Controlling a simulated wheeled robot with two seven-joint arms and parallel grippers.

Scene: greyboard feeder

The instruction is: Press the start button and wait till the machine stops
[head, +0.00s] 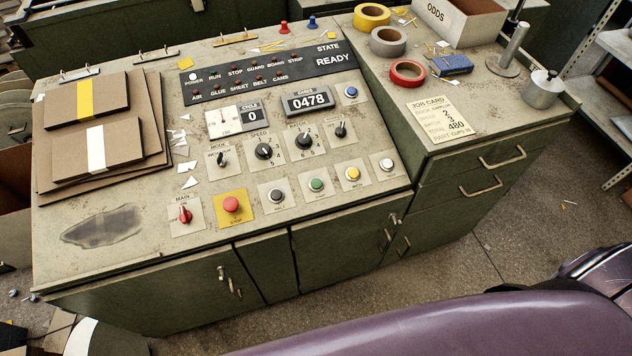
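The machine's control panel (250,150) fills the middle of the head view. A green push button (317,184) sits in the lower button row, between a black button (277,195) and a yellow one (353,173); their labels are too small to read surely. A red mushroom button (231,204) on a yellow plate is to the left, beside the red main switch (184,213). The state display (329,59) reads READY. The counter (308,101) reads 0478, and the cycle display (252,115) reads 0. The power lamp is lit. Neither of my grippers shows.
Brown board stacks (98,145) lie on the left of the console top. Tape rolls (408,73), a blue box (451,64), a job card (442,118) and a steel post (510,48) stand on the right cabinet. Paper scraps lie around, and the button row is unobstructed.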

